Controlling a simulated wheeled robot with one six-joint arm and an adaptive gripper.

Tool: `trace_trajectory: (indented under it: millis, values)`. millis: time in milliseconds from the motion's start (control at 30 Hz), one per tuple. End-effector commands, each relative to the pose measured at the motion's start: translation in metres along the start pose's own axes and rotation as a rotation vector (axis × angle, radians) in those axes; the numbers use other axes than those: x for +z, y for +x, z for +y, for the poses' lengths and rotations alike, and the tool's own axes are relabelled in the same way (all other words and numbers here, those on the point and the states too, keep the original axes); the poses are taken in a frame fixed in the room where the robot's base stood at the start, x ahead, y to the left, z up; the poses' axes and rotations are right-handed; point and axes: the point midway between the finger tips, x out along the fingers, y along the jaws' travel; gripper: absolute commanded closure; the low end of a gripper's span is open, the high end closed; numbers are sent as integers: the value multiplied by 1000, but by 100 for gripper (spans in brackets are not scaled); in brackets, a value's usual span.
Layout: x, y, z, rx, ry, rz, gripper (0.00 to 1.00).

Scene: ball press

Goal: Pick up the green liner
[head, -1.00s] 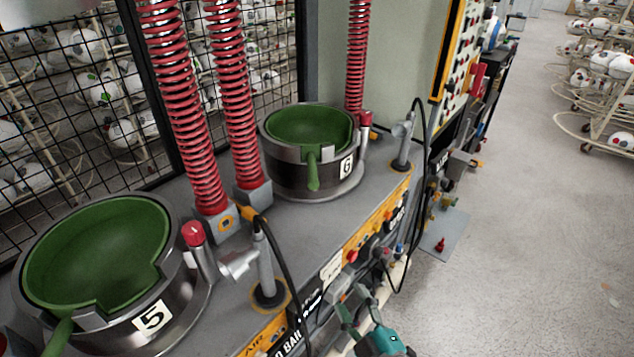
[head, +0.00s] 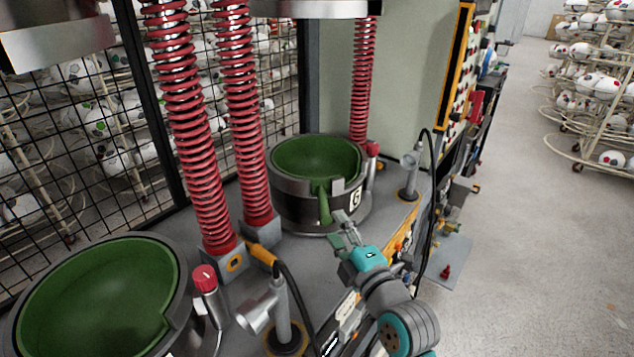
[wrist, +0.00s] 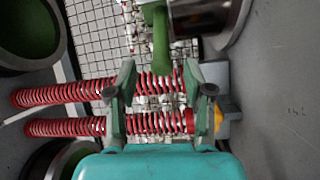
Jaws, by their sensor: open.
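Another green liner (head: 95,300) lies in the near left cup. My gripper (head: 341,230) is open and empty, just in front of and slightly below the handle at cup 6. In the wrist view the green handle (wrist: 161,42) reaches down between my two open fingers (wrist: 159,74). I cannot tell whether the fingers touch it.
Red springs (head: 236,110) on posts stand left of cup 6. A grey nozzle post (head: 281,315) with a black hose stands nearer, left of my arm. Another post (head: 408,178) stands right of cup 6. Open floor (head: 520,240) lies to the right.

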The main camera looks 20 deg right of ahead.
Motion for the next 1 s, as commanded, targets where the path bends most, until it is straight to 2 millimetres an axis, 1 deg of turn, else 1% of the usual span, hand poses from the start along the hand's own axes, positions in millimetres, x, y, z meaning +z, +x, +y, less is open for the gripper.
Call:
trace_trajectory:
  millis: [33,100,333,500,633,767,967,1000]
  values:
    - [0,8,0,0,0,1,48]
    - [-1,16,0,0,0,1,48]
    - [-2,30,-1,-1,0,1,48]
    - [-6,54,-1,1,1,2,48]
    - [-5,69,-2,1,1,1,48]
    - [-5,75,-2,0,1,0,48]
    - [-5,75,-2,0,1,0,48]
    - [-5,75,-2,0,1,0,58]
